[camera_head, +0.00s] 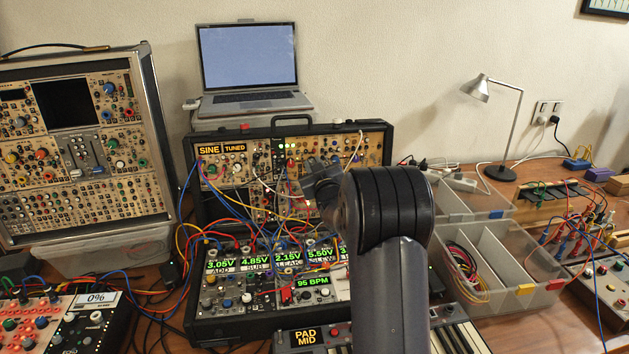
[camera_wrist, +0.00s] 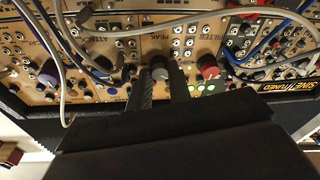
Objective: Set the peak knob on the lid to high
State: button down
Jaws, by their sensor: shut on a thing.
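The raised lid (camera_head: 385,143) of the black modular case stands upright at the centre of the head view, filled with tan panels. In the wrist view, which shows the panel upside down, the peak knob (camera_wrist: 160,69) is a dark grey knob beside a label that appears to read PEAK. My gripper (camera_wrist: 161,78) has one finger on each side of this knob and is shut on it. In the head view my gripper (camera_head: 322,180) is at the lid's panel, and my arm hides the knob. I cannot tell which mark the knob points to.
A red knob (camera_wrist: 209,68) and another dark knob (camera_wrist: 102,66) flank the gripped one closely. A thick grey cable (camera_wrist: 130,32) and other patch cables cross the panel near my fingers. A laptop (camera_head: 249,75) stands behind the lid.

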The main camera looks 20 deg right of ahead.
jog(key=shift+a+m+g+h+b, duration=0.15)
jog(key=shift+m+h+b, duration=0.4)
jog(key=shift+m+b, duration=1.3)
jog(key=shift+m+g+h+b, duration=0.1)
jog(key=shift+m+h+b, duration=0.8)
jog(key=shift+m, duration=1.65)
jog(key=shift+a+m+g+h+b, duration=0.15)
jog(key=shift+m+h+b, duration=0.1)
jog(key=shift+m+b, duration=1.75)
jog(key=shift+d+m, duration=0.1)
jog(key=shift+m, duration=0.3)
jog(key=c, duration=1.3)
grip_release()
jog(key=v, duration=1)
jog(key=shift+s+b, duration=0.3)
jog(key=shift+b, duration=0.05)
